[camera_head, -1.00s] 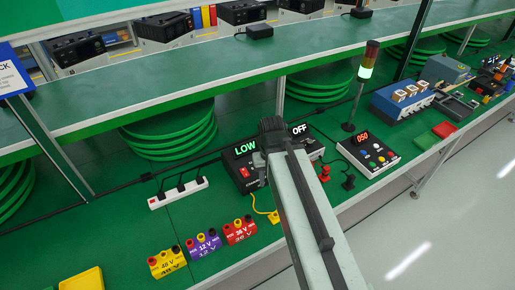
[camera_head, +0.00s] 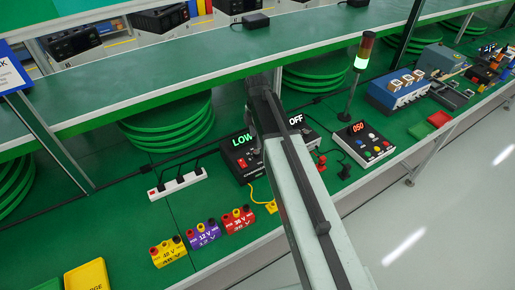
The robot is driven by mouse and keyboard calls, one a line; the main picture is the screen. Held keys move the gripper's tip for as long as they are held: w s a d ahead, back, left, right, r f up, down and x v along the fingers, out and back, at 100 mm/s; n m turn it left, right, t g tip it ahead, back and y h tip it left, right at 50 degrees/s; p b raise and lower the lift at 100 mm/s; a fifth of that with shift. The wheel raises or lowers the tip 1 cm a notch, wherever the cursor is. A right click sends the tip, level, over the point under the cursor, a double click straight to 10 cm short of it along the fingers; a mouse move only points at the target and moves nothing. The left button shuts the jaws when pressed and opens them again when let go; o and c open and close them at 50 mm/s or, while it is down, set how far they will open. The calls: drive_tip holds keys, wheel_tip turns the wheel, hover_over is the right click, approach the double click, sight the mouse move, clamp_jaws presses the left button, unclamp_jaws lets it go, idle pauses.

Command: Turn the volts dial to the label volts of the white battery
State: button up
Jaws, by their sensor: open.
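A black supply box (camera_head: 236,166) stands on the green bench, partly behind my arm. Its left display reads LOW in green and its right display reads OFF in white. A red switch shows on its front left. The volts dial cannot be made out; my arm covers the middle of the box. Three batteries stand in front: a yellow one (camera_head: 169,254), a purple one (camera_head: 203,235) marked 12 V and a red one (camera_head: 238,220) marked 36 V. The yellow one's number is too small to read surely. I see no white battery. My gripper is hidden behind my arm.
A white power strip (camera_head: 179,185) with black plugs lies left of the box. A panel (camera_head: 366,146) reading 050 and a lit signal tower (camera_head: 362,52) stand to the right. A shelf (camera_head: 190,65) runs above the bench.

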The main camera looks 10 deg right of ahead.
sight(257, 151)
drive_tip(key=shift+w+f+b, duration=0.1)
drive_tip(key=shift+f+b, duration=3.9)
drive_tip(key=shift+b, duration=0.05)
drive_tip(key=shift+r, duration=0.1)
clamp_jaws()
